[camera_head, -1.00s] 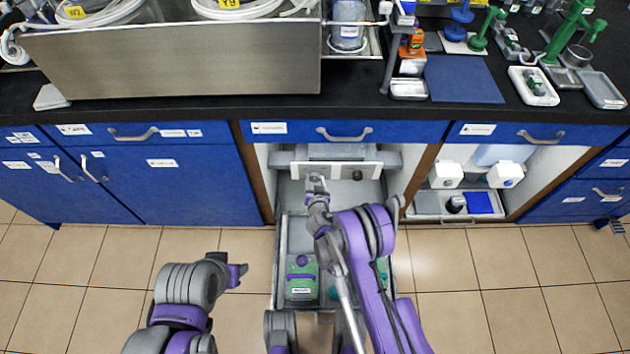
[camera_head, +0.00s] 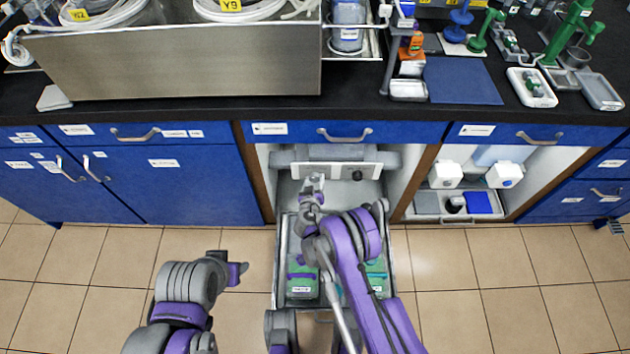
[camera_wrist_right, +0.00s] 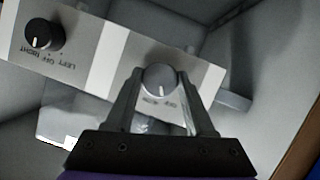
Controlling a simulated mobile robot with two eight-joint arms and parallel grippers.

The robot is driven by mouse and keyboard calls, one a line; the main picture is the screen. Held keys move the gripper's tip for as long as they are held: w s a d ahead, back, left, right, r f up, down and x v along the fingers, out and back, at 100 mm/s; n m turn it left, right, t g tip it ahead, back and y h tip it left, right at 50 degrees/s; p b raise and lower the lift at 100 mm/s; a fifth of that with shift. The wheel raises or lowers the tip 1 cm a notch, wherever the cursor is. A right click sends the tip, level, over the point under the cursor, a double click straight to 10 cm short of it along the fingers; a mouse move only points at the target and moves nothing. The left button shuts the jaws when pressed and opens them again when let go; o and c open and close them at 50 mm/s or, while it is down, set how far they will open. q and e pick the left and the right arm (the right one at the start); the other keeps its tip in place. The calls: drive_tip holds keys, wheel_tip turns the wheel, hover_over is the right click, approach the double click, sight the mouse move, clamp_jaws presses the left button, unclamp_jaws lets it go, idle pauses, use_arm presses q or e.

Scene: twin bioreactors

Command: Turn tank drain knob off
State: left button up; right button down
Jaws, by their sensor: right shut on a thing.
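The light control panel (camera_head: 335,171) is inside the open cabinet bay. In the right wrist view the panel (camera_wrist_right: 75,62) appears upside down. A silver knob (camera_wrist_right: 160,78) sits between the fingers of my right gripper (camera_wrist_right: 160,84), which is shut on it. Its white mark points toward the small labels at its lower edge, near OFF. A black knob (camera_wrist_right: 44,35), labelled LEFT, OFF and RIGHT, is clear of the gripper. It also shows in the head view (camera_head: 357,174). My right gripper (camera_head: 313,182) covers the silver knob there. My left gripper (camera_head: 238,273) is away from the cabinets; its opening is unclear.
A pulled-out drawer with a green-and-purple box (camera_head: 302,286) lies under my right arm. Blue cabinets (camera_head: 165,190) flank the bay. A black counter (camera_head: 300,106) runs above. The tiled floor at left and right is clear.

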drive_tip(key=shift+n+h+b, duration=0.6)
drive_tip(key=shift+n+h, duration=0.2)
drive_tip(key=shift+n, duration=0.3)
drive_tip(key=shift+t, duration=0.3)
drive_tip(key=shift+c, duration=1.3)
unclamp_jaws()
drive_tip(key=shift+s+a, duration=0.1)
drive_tip(key=shift+s, duration=0.05)
drive_tip(key=p+v, duration=0.1)
drive_tip(key=v, duration=0.9)
drive_tip(key=shift+s, duration=0.25)
drive_tip(key=shift+r, duration=0.2)
